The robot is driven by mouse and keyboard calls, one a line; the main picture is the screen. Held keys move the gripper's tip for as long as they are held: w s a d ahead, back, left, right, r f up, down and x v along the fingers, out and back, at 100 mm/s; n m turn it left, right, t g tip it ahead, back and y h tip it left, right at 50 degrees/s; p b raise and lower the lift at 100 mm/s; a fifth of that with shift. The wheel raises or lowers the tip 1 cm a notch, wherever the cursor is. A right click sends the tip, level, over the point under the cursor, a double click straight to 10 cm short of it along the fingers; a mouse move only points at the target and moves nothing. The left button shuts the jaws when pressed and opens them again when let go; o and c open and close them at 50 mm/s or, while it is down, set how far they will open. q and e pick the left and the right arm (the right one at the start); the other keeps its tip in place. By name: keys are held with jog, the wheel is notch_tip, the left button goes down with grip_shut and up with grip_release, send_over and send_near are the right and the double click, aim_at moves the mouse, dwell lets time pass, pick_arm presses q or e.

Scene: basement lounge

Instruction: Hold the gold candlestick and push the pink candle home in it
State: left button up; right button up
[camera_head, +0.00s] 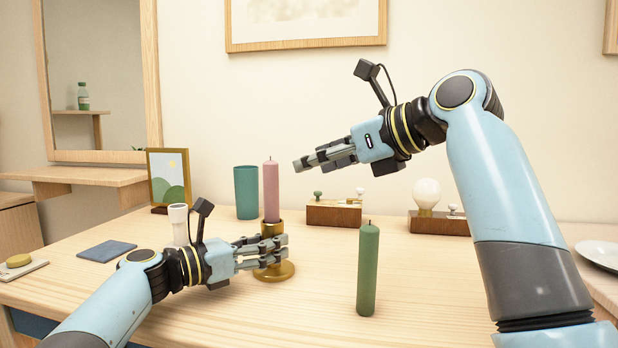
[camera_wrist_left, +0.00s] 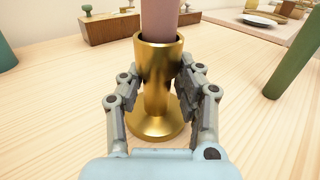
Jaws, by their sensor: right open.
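The gold candlestick (camera_head: 274,271) stands upright on the wooden table, and it fills the middle of the left wrist view (camera_wrist_left: 156,62). The pink candle (camera_head: 271,190) stands upright with its lower end inside the candlestick's cup; it also shows in the left wrist view (camera_wrist_left: 160,18). The cup hides the candle's bottom, so its depth cannot be told. My left gripper (camera_head: 275,250) is shut on the candlestick, one finger on each side below the cup rim. My right gripper (camera_head: 305,161) is open and empty, just right of the candle's upper part and apart from it in the picture.
A green candle (camera_head: 368,270) stands to the right, with a teal cup (camera_head: 246,192) behind. A wooden block with knobs (camera_head: 333,213), a bulb on a base (camera_head: 427,194) and a framed picture (camera_head: 169,178) stand further back. A blue mat (camera_head: 106,250) lies left.

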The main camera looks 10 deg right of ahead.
pick_arm(q)
jog(key=o, duration=0.4)
